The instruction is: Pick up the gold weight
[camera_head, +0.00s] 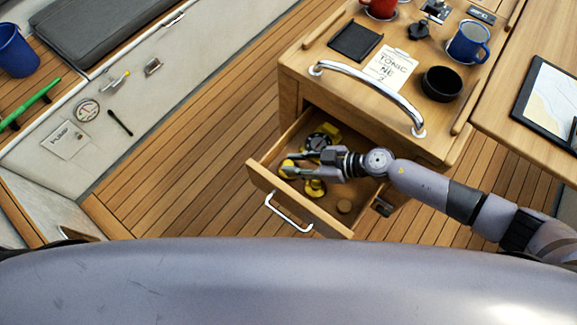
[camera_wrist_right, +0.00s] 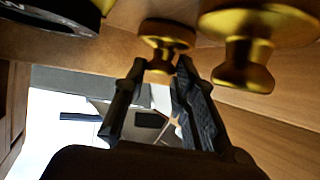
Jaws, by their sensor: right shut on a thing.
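My right gripper (camera_head: 289,164) reaches into the open wooden drawer (camera_head: 262,178) from the right. It is shut on a small gold weight (camera_head: 287,165). In the right wrist view, that knobbed gold weight (camera_wrist_right: 165,33) has its narrow end between the two fingertips (camera_wrist_right: 160,66). A larger gold weight (camera_wrist_right: 245,50) is beside it, right of the fingers and apart from them. In the head view, a gold weight (camera_head: 314,188) shows below the gripper, partly hidden by it. My left gripper is not in view.
A dark round instrument (camera_head: 318,141) and a yellow item (camera_head: 331,129) lie at the drawer's back; a small round brown object (camera_head: 344,206) is near its front right. Above the drawer are a curved metal rail (camera_head: 368,80), a black bowl (camera_head: 441,84) and a blue mug (camera_head: 468,42).

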